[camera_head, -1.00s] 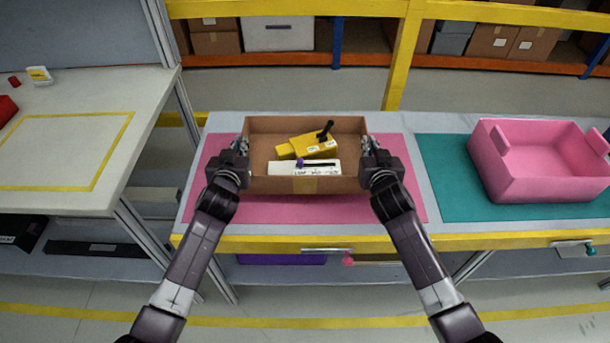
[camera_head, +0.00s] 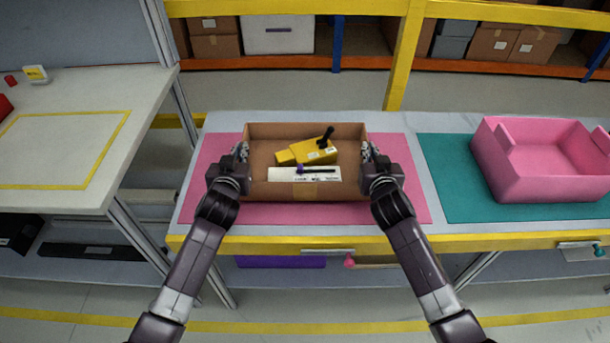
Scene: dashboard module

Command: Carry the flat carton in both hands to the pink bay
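The flat carton (camera_head: 306,190) is an open brown cardboard box over the pink bay, a pink mat (camera_head: 400,205) on the bench. Inside it lie a yellow device with a black lever (camera_head: 308,152) and a white labelled block with a purple knob (camera_head: 304,175). My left gripper (camera_head: 241,157) is at the carton's left wall and my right gripper (camera_head: 368,156) at its right wall. Both look shut on these walls, though the fingertips are partly hidden. The carton looks level. Whether its underside touches the mat is hidden.
A pink tote (camera_head: 520,188) stands on a teal mat (camera_head: 445,180) to the right. A light worktable (camera_head: 60,150) with a yellow outline stands to the left. A yellow edge (camera_head: 400,243) runs along the bench front. Bare pink mat shows around the carton.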

